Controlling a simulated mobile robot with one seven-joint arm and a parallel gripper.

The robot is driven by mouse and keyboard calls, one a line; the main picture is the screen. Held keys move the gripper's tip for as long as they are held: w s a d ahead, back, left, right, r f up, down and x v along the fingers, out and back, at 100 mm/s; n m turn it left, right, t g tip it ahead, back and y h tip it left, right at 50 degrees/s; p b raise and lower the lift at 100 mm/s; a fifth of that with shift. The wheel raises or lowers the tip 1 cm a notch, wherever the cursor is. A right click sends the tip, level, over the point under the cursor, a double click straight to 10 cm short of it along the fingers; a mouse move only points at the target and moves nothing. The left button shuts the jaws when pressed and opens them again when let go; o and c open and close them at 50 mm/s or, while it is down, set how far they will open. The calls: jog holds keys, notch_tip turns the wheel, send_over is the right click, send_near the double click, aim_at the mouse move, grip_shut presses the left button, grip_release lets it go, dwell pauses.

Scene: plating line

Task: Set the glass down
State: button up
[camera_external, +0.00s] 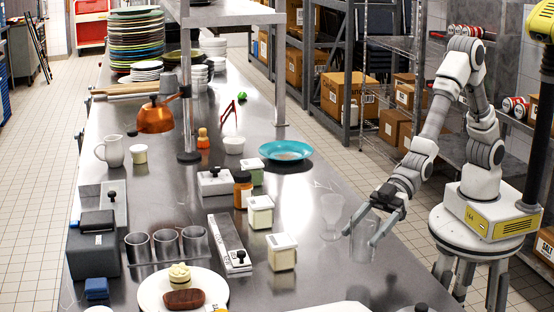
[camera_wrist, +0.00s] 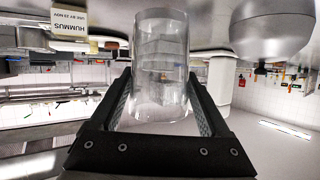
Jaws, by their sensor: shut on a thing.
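My gripper (camera_external: 360,232) is shut on a clear, straight-sided glass (camera_external: 364,246) at the right side of the steel counter (camera_external: 300,185). In the wrist view the glass (camera_wrist: 160,50) sits between the two dark fingers (camera_wrist: 158,90), with a finger on each side. The glass looks upright in the outside view and seems empty. I cannot tell whether its base touches the counter or is slightly above it.
A clear footed glass (camera_external: 331,208) stands just left of the held one. A turquoise plate (camera_external: 286,151) lies farther back. White lidded tubs (camera_external: 281,258) stand to the left. A dessert plate (camera_external: 150,292) is at the front left.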

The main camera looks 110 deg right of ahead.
aim_at(358, 257)
jog(key=shift+a+f, duration=0.35)
jog(key=shift+a, duration=0.1)
jog(key=shift+f, duration=1.85)
jog(key=shift+b, duration=0.3)
jog(key=shift+f, duration=0.2)
jog(key=o, duration=1.4)
jog(key=shift+r, duration=0.15)
